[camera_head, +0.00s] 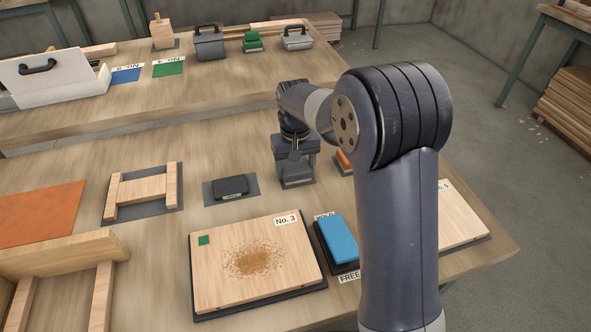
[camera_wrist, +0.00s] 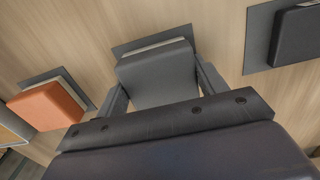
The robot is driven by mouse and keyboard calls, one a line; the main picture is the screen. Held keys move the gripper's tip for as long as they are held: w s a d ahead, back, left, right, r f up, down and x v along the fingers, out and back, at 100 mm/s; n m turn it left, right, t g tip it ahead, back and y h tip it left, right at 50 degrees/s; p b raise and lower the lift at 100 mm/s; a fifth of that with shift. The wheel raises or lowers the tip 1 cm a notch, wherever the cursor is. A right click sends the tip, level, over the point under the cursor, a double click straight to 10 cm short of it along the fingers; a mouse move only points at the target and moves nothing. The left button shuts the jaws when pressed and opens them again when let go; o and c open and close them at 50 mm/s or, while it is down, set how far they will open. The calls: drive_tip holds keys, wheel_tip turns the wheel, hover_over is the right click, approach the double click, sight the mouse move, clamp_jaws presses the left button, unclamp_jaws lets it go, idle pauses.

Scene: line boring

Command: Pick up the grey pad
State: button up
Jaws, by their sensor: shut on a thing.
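The grey pad (camera_wrist: 158,75) is a block with a pale layer along its far edge, over a dark mat (camera_wrist: 125,48). My gripper (camera_wrist: 162,92) is shut on it, with one finger along each side. In the head view, my gripper (camera_head: 295,163) points down on the pad (camera_head: 296,179) at the middle of the near bench. The pad is mostly hidden there by the fingers. I cannot tell whether it touches the mat or is just clear of it.
An orange pad (camera_wrist: 45,106) and a black pad (camera_wrist: 298,45) lie on mats to either side; the black one (camera_head: 231,186) also shows in the head view. Nearer are the No. 3 board (camera_head: 215,275) with brown dust and a blue block (camera_head: 339,239). A wooden frame (camera_head: 145,188) lies left.

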sight(296, 166)
wheel_tip(296, 166, up, 10)
drive_tip(key=shift+r+p, duration=0.1)
drive_tip(key=shift+p, duration=0.45)
drive_tip(key=o, duration=0.5)
drive_tip(key=c, duration=0.4)
drive_tip(key=shift+o, duration=0.2)
